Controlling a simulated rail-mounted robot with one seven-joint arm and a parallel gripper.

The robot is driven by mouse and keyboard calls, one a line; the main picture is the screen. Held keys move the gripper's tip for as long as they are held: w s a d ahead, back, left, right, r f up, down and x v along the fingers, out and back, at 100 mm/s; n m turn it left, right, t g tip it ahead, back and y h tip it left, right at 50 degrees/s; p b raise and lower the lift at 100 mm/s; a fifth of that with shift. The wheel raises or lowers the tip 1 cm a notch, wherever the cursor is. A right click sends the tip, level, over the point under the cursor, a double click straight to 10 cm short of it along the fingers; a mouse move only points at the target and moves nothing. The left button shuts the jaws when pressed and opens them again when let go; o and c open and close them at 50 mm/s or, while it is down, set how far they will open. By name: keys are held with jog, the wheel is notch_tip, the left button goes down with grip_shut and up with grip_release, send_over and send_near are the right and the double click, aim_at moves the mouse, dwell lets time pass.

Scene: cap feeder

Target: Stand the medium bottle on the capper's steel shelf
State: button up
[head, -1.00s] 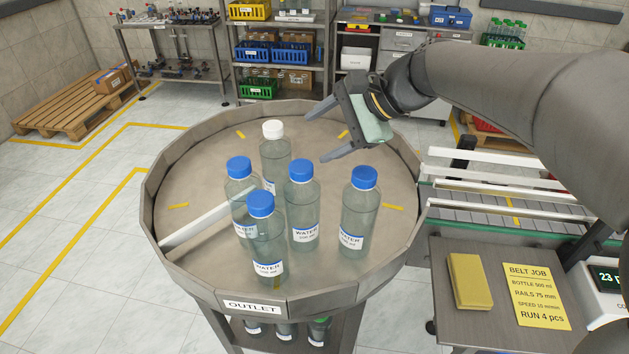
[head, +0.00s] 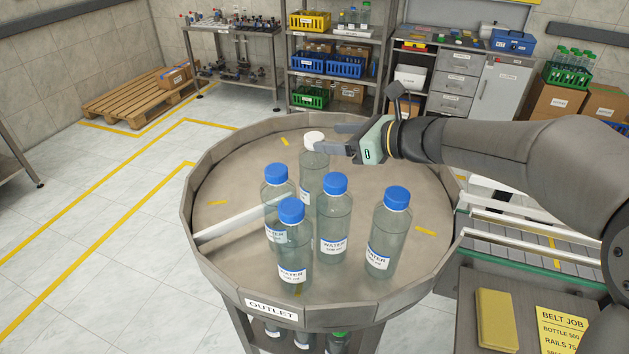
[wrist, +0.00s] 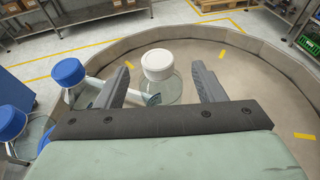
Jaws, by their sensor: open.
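A clear bottle with a white cap (head: 312,176) stands upright at the back of the bottle group on the round turntable (head: 350,290). My gripper (head: 328,139) is open, level and close beside its cap, coming from the right. In the wrist view the white cap (wrist: 157,62) lies between the two finger lines and a little beyond the tips; I see no finger touching it. I cannot tell which bottle is the medium one. The capper's steel shelf is not clearly identifiable in view.
Several blue-capped water bottles (head: 335,230) stand in front of the white-capped one. A pale guide bar (head: 235,224) crosses the turntable's left side. The turntable has a raised rim. A railed conveyor (head: 520,240) is at right; a small table with a yellow pad (head: 496,318) is in front of it.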

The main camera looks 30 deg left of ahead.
aim_at(307, 138)
jog(key=p+x, duration=0.2)
jog(key=x, duration=0.5)
jog(key=shift+s+a+f, duration=0.1)
jog(key=shift+a+f, duration=0.1)
jog(key=shift+f, duration=0.1)
grip_shut()
